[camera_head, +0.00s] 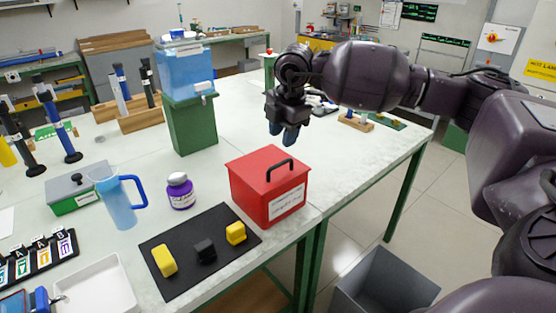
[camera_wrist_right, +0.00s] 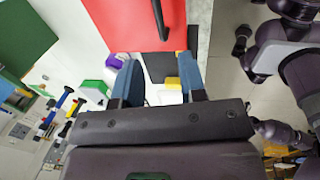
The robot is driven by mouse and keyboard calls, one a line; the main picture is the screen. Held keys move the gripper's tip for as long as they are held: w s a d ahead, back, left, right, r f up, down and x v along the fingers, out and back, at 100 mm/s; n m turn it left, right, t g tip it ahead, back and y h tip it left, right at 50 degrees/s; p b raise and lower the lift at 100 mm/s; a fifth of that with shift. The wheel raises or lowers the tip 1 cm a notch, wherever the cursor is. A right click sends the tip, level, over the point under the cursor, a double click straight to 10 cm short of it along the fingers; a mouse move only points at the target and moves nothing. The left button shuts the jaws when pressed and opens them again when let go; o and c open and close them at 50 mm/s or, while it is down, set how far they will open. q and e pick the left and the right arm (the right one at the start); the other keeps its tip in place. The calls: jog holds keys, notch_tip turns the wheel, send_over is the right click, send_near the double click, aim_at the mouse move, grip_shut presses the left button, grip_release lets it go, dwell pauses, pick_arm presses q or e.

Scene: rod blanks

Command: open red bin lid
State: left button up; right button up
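The red bin (camera_head: 268,196) stands near the right front edge of the table with its lid (camera_head: 255,170) closed. A black arched handle (camera_head: 280,164) is on top of the lid, and a white label is on the front. My right gripper (camera_head: 284,134) is above and slightly behind the bin, fingers pointing down, apart from the handle. In the right wrist view, my right gripper (camera_wrist_right: 162,70) has its two blue fingers spread with nothing held between them. The red lid (camera_wrist_right: 125,25) and black handle (camera_wrist_right: 159,20) lie beyond the fingertips. My left gripper is not in view.
A black mat (camera_head: 188,275) with yellow and black blocks lies in front-left of the bin. A purple-labelled bottle (camera_head: 180,192) and blue jug (camera_head: 117,203) stand left. A green bin with a blue container (camera_head: 188,78) stands behind-left. A grey floor bin (camera_head: 385,285) is below the table's edge.

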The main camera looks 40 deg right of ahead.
aim_at(278, 164)
jog(key=f, duration=0.2)
jog(key=w+f, duration=0.1)
jog(key=f, duration=0.2)
jog(key=f+b, duration=0.1)
jog(key=f, duration=0.2)
jog(key=shift+w+a+f, duration=0.1)
jog(key=shift+w+f, duration=0.15)
jog(key=shift+w, duration=0.1)
grip_shut()
